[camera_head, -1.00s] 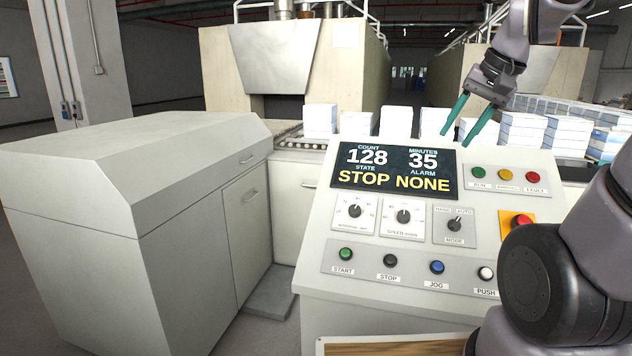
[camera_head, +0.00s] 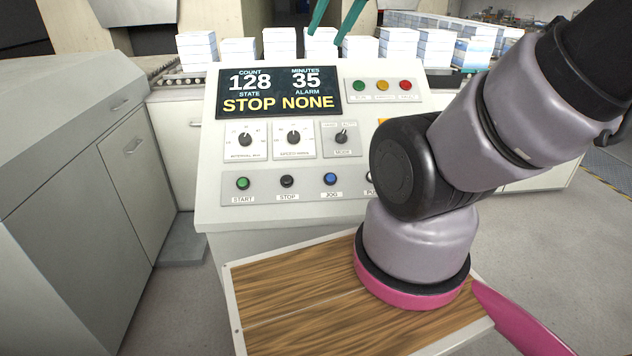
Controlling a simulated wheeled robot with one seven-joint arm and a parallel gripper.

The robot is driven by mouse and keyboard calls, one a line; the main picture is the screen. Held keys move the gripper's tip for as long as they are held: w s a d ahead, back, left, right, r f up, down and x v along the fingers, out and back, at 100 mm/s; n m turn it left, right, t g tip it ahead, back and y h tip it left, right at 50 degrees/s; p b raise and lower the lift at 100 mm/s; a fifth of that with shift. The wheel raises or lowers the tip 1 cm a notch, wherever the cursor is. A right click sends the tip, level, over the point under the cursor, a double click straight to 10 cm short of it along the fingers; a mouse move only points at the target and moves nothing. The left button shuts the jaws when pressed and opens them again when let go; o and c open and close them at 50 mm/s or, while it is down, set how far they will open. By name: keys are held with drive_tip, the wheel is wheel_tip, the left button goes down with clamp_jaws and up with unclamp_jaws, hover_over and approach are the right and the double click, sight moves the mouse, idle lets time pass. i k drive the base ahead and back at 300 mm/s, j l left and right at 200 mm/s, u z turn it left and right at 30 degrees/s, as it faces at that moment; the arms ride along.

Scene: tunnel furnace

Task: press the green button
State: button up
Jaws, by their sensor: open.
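The green button (camera_head: 242,183) is a small round button labelled START, at the left end of the lower button row on the sloped control panel (camera_head: 214,160). A green lamp (camera_head: 359,86) labelled RUN also sits at the panel's upper right, beside a yellow and a red one. My gripper (camera_head: 325,38) shows only its two teal fingers at the top edge, spread apart and empty. It is above and behind the panel's display, well apart from the START button. The rest of the gripper is out of frame.
The display (camera_head: 279,92) reads STOP NONE, count 128, minutes 35. Black STOP (camera_head: 287,182) and blue JOG (camera_head: 330,179) buttons stand right of START. My arm hides the panel's lower right. A grey cabinet (camera_head: 60,150) stands left; white stacks (camera_head: 197,50) line the conveyor behind.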

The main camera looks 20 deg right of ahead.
sight(242, 183)
drive_tip(key=k+j+z, duration=0.15)
drive_tip(key=j, duration=0.25)
drive_tip(key=j+z, duration=0.1)
drive_tip(key=j, duration=0.3)
drive_tip(key=k+j+z, duration=0.15)
drive_tip(key=j, duration=0.2)
drive_tip(key=k+j+z, duration=0.15)
drive_tip(key=j, duration=0.2)
